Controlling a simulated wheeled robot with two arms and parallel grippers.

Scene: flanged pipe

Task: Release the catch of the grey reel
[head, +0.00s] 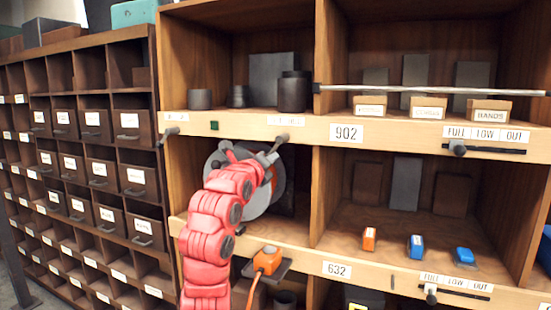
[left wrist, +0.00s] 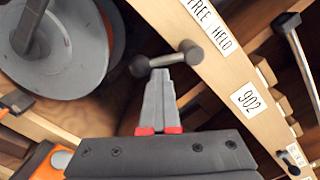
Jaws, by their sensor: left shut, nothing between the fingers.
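The grey reel (head: 278,190) sits in the left cubby of the shelf, partly hidden by my red left arm. It also shows as a large grey disc with an orange edge in the left wrist view (left wrist: 62,62). A grey catch lever with a rounded knob (left wrist: 190,52) is on the shelf's front edge by a label reading FREE HELD; it shows in the head view too (head: 280,141). My left gripper (left wrist: 160,82) is shut and empty, its fingertips at the lever's bar; I cannot tell whether they touch. My right gripper is out of view.
An orange device (head: 267,260) sits on a small bracket below the reel. A long metal rod (head: 420,90) crosses the upper right cubby. Small orange and blue items (head: 416,246) stand on the lower right shelf. Another lever (head: 170,134) is at left.

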